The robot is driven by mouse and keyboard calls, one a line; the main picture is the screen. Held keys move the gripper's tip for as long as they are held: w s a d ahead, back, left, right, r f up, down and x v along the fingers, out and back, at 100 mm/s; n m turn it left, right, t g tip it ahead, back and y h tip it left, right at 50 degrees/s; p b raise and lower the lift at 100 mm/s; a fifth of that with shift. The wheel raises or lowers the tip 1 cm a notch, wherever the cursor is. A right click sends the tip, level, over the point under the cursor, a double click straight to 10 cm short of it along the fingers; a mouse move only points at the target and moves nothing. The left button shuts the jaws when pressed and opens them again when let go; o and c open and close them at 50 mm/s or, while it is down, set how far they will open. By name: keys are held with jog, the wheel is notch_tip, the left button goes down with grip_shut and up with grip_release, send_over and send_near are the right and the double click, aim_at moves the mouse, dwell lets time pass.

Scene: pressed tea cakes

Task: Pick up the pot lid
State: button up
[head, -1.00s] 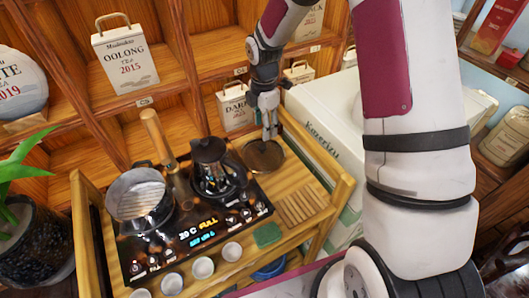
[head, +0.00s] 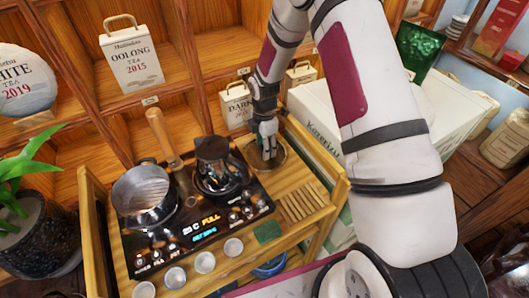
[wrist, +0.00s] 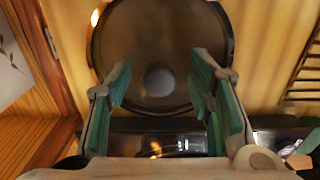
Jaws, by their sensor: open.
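The pot lid (head: 279,157) is a round, dark lid lying flat on the wooden cart top, right of the black kettle. In the wrist view the lid (wrist: 135,35) fills the upper middle, with a round grey knob (wrist: 158,81) at its centre. My gripper (head: 268,150) is over the lid, pointing down. In the wrist view my gripper (wrist: 160,85) is open, with its green-padded fingers on either side of the knob and a gap on each side. Whether the fingertips touch the lid cannot be told. The open pot (head: 145,193) stands on the cooktop at the left.
A black kettle (head: 215,170) stands on the cooktop (head: 190,238), close to the lid. Several white cups (head: 205,262) line the front edge. A slatted wooden rack (head: 305,203) and green cloth (head: 268,232) lie at the right. A white box (head: 320,125) and shelves stand behind.

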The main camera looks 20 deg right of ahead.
grip_shut()
jog(key=shift+r, duration=0.1)
